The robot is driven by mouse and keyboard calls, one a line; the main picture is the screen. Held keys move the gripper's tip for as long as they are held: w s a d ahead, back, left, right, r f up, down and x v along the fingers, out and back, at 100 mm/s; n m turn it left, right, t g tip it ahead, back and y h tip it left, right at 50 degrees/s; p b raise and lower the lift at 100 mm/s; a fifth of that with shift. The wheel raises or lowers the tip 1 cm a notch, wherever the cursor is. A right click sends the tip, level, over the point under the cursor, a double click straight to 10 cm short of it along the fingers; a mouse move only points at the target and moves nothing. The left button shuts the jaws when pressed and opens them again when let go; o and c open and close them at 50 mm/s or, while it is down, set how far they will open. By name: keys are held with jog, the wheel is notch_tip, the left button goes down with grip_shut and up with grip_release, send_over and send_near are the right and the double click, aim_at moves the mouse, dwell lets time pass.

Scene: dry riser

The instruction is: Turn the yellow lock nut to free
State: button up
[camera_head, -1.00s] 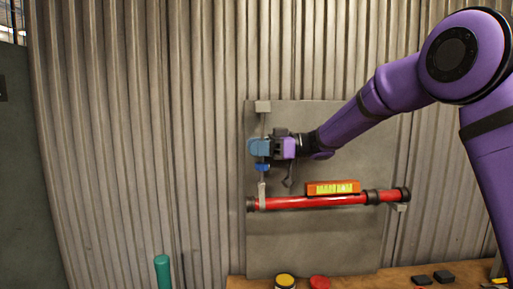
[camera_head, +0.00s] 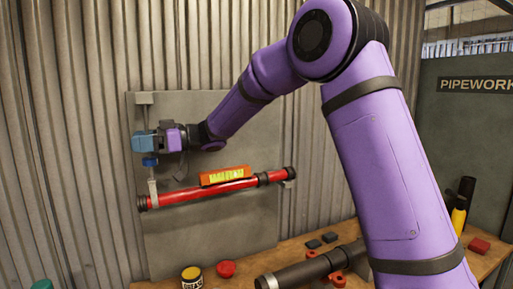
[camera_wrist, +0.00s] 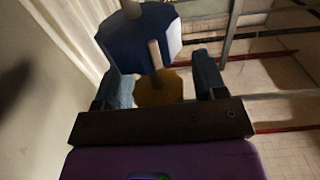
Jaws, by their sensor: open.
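The yellow lock nut (camera_wrist: 160,88) shows in the wrist view on a thin rod, between my two fingers. My gripper (camera_head: 147,142) is open around it, with one finger on each side; whether they touch it I cannot tell. In the head view my fingers hide the yellow nut. A larger blue nut (camera_wrist: 140,45) is on the same rod beyond it in the wrist view. In the head view the blue nut (camera_head: 150,162) shows just below my fingers, above the hanger clamp (camera_head: 153,190) on the red pipe (camera_head: 230,187).
The red pipe runs across a grey backboard (camera_head: 210,235), with an orange spirit level (camera_head: 226,176) on it. Below, a wooden bench (camera_head: 250,275) holds a yellow tin (camera_head: 192,277), a red cap (camera_head: 226,269) and a dark pipe (camera_head: 305,272). Corrugated wall stands behind.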

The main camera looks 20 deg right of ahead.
jog(key=shift+m+t, duration=0.5)
jog(key=shift+t, duration=0.2)
jog(key=shift+d+m+t, duration=0.2)
jog(key=shift+m+t, duration=0.1)
jog(key=shift+t, duration=0.2)
jog(key=s+d, duration=0.2)
jog(key=d, duration=0.8)
jog(key=s+d+r+m+t+h, duration=0.2)
jog(key=d+r+m+t+h, duration=0.7)
jog(key=t, duration=0.4)
jog(key=s+d+f+m+g+h, duration=0.2)
jog(key=s+f+m+h, duration=0.1)
jog(key=s, duration=0.5)
jog(key=s+d+f+m+g+h, duration=0.2)
jog(key=s+f+g+h, duration=0.1)
jog(key=s, duration=0.6)
jog(key=shift+s+f+m+h, duration=0.2)
jog(key=shift+f+m+h, duration=0.35)
jog(key=shift+f, duration=0.75)
